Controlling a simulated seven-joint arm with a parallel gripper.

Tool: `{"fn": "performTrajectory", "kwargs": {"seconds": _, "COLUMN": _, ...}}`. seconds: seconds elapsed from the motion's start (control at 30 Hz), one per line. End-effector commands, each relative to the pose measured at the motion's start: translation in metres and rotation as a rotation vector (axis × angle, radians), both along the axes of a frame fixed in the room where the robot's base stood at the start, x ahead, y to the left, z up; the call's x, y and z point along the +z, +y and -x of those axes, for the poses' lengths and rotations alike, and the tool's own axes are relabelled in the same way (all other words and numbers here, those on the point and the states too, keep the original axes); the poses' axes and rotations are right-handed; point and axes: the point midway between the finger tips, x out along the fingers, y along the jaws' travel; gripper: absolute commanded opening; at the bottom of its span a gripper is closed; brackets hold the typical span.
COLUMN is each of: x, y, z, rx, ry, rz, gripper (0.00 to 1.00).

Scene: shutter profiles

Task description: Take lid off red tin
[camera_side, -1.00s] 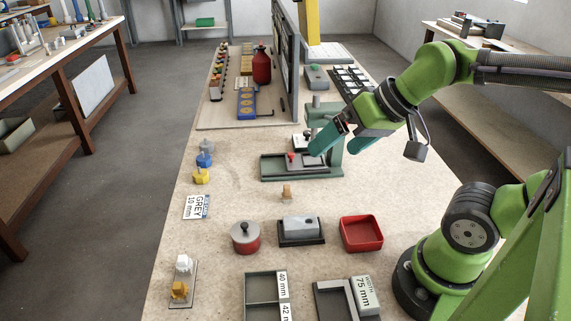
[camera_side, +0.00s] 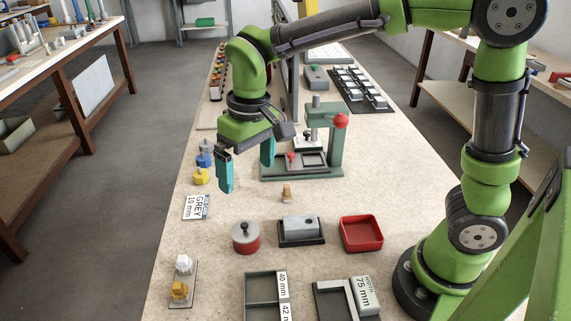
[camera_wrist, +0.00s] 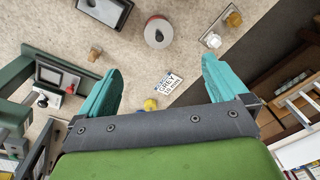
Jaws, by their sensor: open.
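The red tin (camera_side: 246,246) stands upright on the bench, with a grey lid (camera_side: 245,231) with a dark knob on top of it. In the wrist view the tin's lid (camera_wrist: 158,33) shows from above near the top middle, beyond the fingertips. My gripper (camera_side: 246,172) is open and empty, pointing down above the bench. It is farther back along the bench than the tin and apart from it. In the wrist view its two teal fingers (camera_wrist: 160,75) stand wide apart.
A grey block on a dark base (camera_side: 301,230) and a red open tray (camera_side: 361,233) stand right of the tin. A green press (camera_side: 325,145) stands behind. The label card (camera_side: 197,207) lies left. A small wooden piece (camera_side: 287,193) lies behind the tin.

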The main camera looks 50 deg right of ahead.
Motion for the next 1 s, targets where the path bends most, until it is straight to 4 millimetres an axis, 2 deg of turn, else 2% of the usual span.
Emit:
{"fn": "performTrajectory", "kwargs": {"seconds": 0.03, "x": -0.003, "y": 0.009, "z": -0.009, "rx": 0.014, "ry": 0.025, "rz": 0.023, "gripper": 1.0}}
{"fn": "performTrajectory", "kwargs": {"seconds": 0.13, "x": 0.001, "y": 0.013, "z": -0.02, "rx": 0.011, "ry": 0.047, "rz": 0.053, "gripper": 1.0}}
{"fn": "performTrajectory", "kwargs": {"seconds": 0.2, "x": 0.01, "y": 0.012, "z": -0.022, "rx": 0.0, "ry": 0.047, "rz": 0.059, "gripper": 1.0}}
{"fn": "performTrajectory", "kwargs": {"seconds": 0.27, "x": 0.008, "y": 0.01, "z": -0.02, "rx": -0.005, "ry": 0.06, "rz": 0.066, "gripper": 1.0}}
{"fn": "performTrajectory", "kwargs": {"seconds": 0.37, "x": -0.005, "y": 0.01, "z": -0.018, "rx": -0.007, "ry": 0.069, "rz": 0.066, "gripper": 1.0}}
{"fn": "performTrajectory", "kwargs": {"seconds": 0.73, "x": -0.084, "y": 0.01, "z": -0.017, "rx": -0.008, "ry": 0.068, "rz": 0.065, "gripper": 1.0}}
{"fn": "performTrajectory", "kwargs": {"seconds": 0.83, "x": -0.097, "y": 0.01, "z": -0.018, "rx": -0.007, "ry": 0.066, "rz": 0.065, "gripper": 1.0}}
{"fn": "performTrajectory", "kwargs": {"seconds": 1.0, "x": -0.108, "y": 0.01, "z": -0.018, "rx": -0.009, "ry": 0.064, "rz": 0.063, "gripper": 1.0}}
